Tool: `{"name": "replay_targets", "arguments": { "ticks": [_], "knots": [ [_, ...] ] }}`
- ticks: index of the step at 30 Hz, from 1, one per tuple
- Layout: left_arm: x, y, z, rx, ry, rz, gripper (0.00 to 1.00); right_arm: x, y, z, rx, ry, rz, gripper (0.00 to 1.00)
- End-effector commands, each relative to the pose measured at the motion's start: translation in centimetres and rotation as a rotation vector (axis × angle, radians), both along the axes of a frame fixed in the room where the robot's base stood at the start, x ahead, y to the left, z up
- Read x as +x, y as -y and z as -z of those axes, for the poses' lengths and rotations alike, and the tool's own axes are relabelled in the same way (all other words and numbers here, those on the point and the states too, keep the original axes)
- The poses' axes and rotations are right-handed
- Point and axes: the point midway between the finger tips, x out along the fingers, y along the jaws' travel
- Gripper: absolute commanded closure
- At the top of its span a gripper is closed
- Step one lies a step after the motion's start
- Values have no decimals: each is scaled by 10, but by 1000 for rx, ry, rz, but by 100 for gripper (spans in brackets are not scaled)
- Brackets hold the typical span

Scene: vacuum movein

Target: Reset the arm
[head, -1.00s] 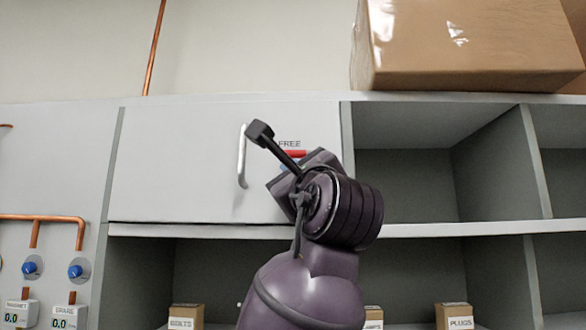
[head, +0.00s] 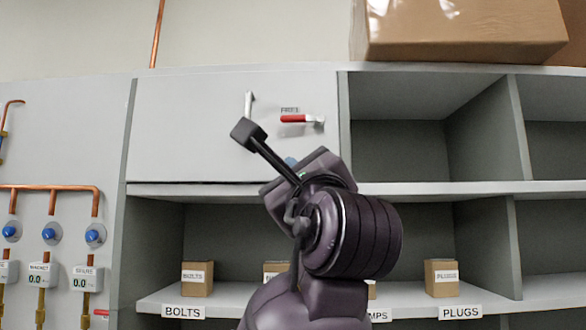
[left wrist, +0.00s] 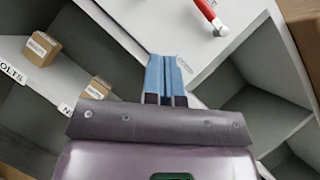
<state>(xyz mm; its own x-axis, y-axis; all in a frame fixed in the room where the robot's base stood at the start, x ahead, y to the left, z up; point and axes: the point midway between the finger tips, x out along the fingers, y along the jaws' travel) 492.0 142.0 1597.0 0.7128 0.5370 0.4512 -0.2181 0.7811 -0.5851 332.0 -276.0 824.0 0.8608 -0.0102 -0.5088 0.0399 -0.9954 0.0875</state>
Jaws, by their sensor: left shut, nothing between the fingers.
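My left arm rises from the bottom middle of the head view, in front of the cabinet. Its gripper (head: 291,162) is mostly hidden behind the wrist, with only a bit of blue showing. In the left wrist view the blue fingers (left wrist: 166,76) are together with nothing between them. They point toward the closed white cabinet door (head: 180,130), apparently clear of the red-handled latch (head: 293,118). The latch also shows at the top of the left wrist view (left wrist: 207,12). My right gripper is in neither view.
Open shelves hold small cardboard boxes, including a bolts box (head: 197,278) and a plugs box (head: 441,278). A large carton (head: 460,30) sits on top of the cabinet. Copper pipes (head: 50,188) with blue knobs and gauges line the left wall. The upper right compartments look empty.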

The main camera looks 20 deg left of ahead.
Motion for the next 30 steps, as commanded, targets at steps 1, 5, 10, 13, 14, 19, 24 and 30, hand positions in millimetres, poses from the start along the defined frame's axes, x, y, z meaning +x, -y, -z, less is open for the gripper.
{"name": "replay_targets", "arguments": {
  "ticks": [1, 5, 10, 13, 14, 19, 24, 30],
  "knots": [
    [-2, 0, 2, -1, 1, 0, 100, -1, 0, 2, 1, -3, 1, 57],
    [-5, 1, 3, 0, 0, -1, 100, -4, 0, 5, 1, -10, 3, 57],
    [-5, 1, 3, 0, 0, -1, 100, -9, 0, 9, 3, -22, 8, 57],
    [-5, 1, 3, 0, 0, 0, 100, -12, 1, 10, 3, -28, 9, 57],
    [-5, 1, 3, 0, 0, 0, 100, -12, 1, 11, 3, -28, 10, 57],
    [-4, 1, 3, -1, 0, -1, 100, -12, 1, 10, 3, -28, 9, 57],
    [7, -4, 21, -34, -20, 28, 100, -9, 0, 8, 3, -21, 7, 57],
    [42, -22, 96, -199, -85, 139, 100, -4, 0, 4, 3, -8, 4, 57]
  ]
}}
